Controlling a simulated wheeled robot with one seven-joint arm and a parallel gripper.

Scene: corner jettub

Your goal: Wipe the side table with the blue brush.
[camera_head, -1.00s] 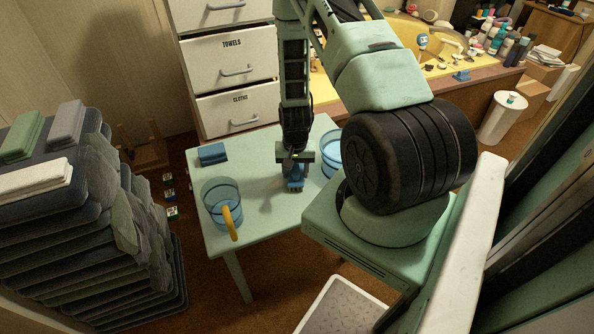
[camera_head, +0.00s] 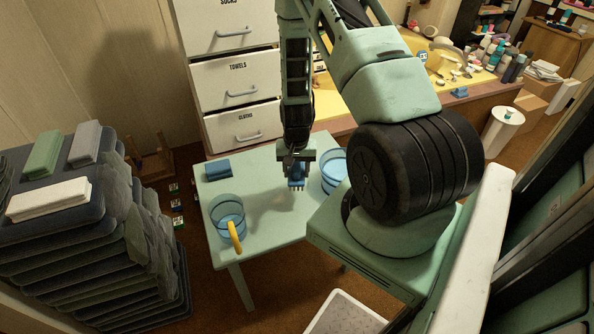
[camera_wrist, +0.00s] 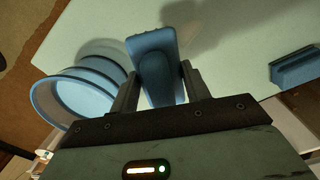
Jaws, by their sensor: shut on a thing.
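The side table (camera_head: 262,222) is pale green and stands in the middle of the head view. My gripper (camera_head: 297,168) points down over it and is shut on the blue brush (camera_head: 297,182). The brush hangs below the fingers with its bristles down, near the tabletop; I cannot tell if it touches. In the wrist view the brush (camera_wrist: 155,62) sits between the two fingers (camera_wrist: 157,90). A dark smudge or shadow lies on the tabletop beside the brush.
A clear blue bucket (camera_head: 228,218) with a yellow item at its rim stands at the table's front left. Another blue container (camera_head: 334,168) stands right of my gripper. A blue block (camera_head: 218,170) lies at the back left. Drawers (camera_head: 236,80) stand behind.

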